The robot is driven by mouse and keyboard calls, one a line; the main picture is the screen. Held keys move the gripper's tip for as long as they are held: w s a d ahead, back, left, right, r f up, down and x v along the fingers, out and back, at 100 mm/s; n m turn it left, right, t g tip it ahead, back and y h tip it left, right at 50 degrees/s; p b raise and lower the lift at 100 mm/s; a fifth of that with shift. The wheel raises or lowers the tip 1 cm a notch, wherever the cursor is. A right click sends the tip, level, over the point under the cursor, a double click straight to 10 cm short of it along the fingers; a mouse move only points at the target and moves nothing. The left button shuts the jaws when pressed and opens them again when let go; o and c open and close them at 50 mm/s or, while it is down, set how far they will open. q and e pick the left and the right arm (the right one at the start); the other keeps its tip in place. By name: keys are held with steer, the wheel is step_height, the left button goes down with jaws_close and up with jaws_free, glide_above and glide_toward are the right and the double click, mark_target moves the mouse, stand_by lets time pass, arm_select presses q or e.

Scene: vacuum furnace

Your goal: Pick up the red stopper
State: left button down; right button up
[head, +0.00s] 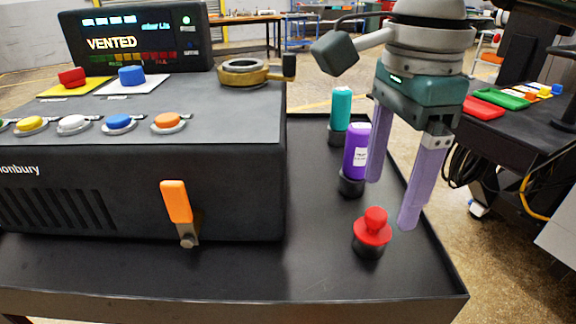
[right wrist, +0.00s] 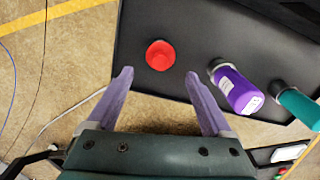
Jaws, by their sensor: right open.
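The red stopper (head: 373,228) stands upright in a black holder on the front right of the black tray table. In the right wrist view the red stopper (right wrist: 160,55) lies ahead of the fingertips, roughly centred between them. My right gripper (head: 392,203) is open and empty, with its purple fingers pointing down above the table's right side. It is apart from the stopper, up and to the right of it in the head view. It also shows in the right wrist view (right wrist: 158,75). My left gripper is in neither view.
A purple vial (head: 356,150) and a teal vial (head: 341,108) stand in black holders behind the stopper. The furnace box (head: 140,190) with an orange lever (head: 176,203) fills the left. The tray table has a raised rim (head: 452,270). Bare tabletop lies before the stopper.

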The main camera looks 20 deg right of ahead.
mark_target(380, 212)
steer(key=f, duration=0.2)
steer(key=f+p, duration=0.1)
steer(key=f, duration=0.3)
steer(key=shift+a, duration=0.25)
jaws_close()
stand_by(0.4)
